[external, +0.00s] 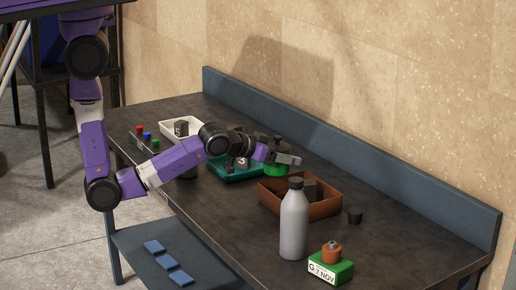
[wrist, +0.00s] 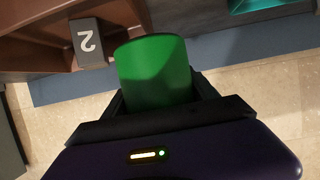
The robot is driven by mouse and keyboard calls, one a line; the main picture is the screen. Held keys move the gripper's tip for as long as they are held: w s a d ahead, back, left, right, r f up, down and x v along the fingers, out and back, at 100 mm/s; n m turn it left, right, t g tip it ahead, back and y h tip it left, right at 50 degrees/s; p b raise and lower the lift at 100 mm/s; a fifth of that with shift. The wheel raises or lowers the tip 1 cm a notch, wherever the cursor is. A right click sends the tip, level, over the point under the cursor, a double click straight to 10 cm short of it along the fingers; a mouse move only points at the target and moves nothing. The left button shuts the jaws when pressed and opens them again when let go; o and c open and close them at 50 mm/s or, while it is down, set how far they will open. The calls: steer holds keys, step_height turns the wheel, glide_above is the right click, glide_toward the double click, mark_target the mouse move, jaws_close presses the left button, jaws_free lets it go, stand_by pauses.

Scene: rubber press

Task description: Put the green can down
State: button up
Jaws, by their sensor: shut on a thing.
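The green can (external: 277,169) is between the fingers of my gripper (external: 287,157), above the workbench and between the teal tray and the brown tray. In the wrist view the green can (wrist: 153,72) fills the middle, with a dark finger on each side of it. My gripper (wrist: 160,98) is shut on the can. Part of the can is hidden by the gripper in the external view. I cannot tell how far the can's base is from the bench.
A teal tray (external: 221,176) and a brown tray (external: 318,211) flank the can, with dark blocks inside. A white tray (external: 171,124) is far left. The bench's right end is clear.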

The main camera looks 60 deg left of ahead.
steer(key=w+a+r+p, duration=0.4)
steer(key=w+a+r, duration=0.55)
steer(key=r, duration=0.25)
steer(key=d+f+m+h, duration=0.1)
steer(key=f, duration=0.5)
steer(key=d+f+m+h+p, duration=0.1)
steer(key=f, duration=0.6)
steer(key=d+f+h+p, duration=0.1)
steer(key=d+f, duration=0.1)
steer(key=f, duration=0.4)
steer(key=shift+f+m+g, duration=0.15)
steer(key=shift+m+g, duration=0.15)
steer(key=shift+m, duration=0.1)
steer(key=shift+f, duration=0.15)
